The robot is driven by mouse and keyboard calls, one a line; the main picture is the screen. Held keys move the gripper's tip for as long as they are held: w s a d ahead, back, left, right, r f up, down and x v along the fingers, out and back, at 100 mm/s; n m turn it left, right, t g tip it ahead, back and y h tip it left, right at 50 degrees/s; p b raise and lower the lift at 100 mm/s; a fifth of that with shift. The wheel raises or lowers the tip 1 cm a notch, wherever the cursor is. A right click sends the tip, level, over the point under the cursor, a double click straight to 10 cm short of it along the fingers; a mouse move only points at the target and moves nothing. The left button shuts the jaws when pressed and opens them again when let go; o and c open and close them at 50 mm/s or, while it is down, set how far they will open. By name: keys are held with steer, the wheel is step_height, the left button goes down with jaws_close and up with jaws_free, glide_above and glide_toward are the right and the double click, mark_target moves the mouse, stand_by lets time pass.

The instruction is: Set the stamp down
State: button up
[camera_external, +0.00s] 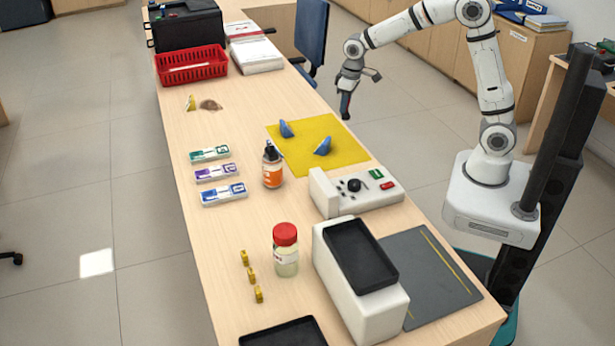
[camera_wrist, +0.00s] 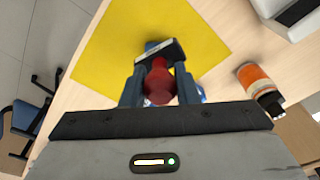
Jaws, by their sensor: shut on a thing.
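My gripper (camera_external: 346,100) hangs from the arm at the far right side of the counter, just past the yellow mat's (camera_external: 305,158) edge in the external view. In the wrist view my gripper (camera_wrist: 158,85) is shut on the stamp's round red handle (camera_wrist: 158,88). The stamp's dark block with a pale edge (camera_wrist: 160,52) is in front of the fingertips, with the yellow mat (camera_wrist: 110,50) behind it. Its height above the mat cannot be told. Two blue pieces (camera_external: 286,128) (camera_external: 323,146) stand on the mat; the stamp and fingers partly hide blue in the wrist view.
An orange-labelled bottle (camera_external: 272,168) stands left of the mat, and a white device with buttons (camera_external: 355,190) lies below it. A red basket (camera_external: 190,66) is at the far end. A red-lidded jar (camera_external: 286,255) stands nearer.

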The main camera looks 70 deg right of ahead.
steer(key=s+a+n, duration=0.2)
steer(key=s+a, duration=0.3)
steer(key=a, duration=0.6)
steer(key=s+a+n, duration=0.3)
steer(key=s+a, duration=0.2)
steer(key=a, duration=0.5)
steer(key=s+a+n, duration=0.2)
steer(key=s+a, duration=0.4)
steer(key=a, duration=0.5)
steer(key=s+a+n, duration=0.2)
steer(key=s+a, duration=0.2)
steer(key=s, duration=0.3)
steer(key=s+a+n+y, duration=0.1)
steer(key=s+a+n, duration=0.15)
steer(key=s, duration=0.45)
steer(key=s+a+n, duration=0.1)
steer(key=s+a, duration=0.4)
steer(key=s, duration=0.2)
steer(key=shift+g, duration=0.4)
steer(key=shift+s+d+f, duration=0.1)
steer(key=shift+d+f, duration=0.05)
steer(key=shift+f, duration=7.6)
steer(key=o, duration=0.6)
steer(key=shift+c, duration=0.2)
steer(key=o, duration=0.4)
steer(key=shift+o, duration=0.2)
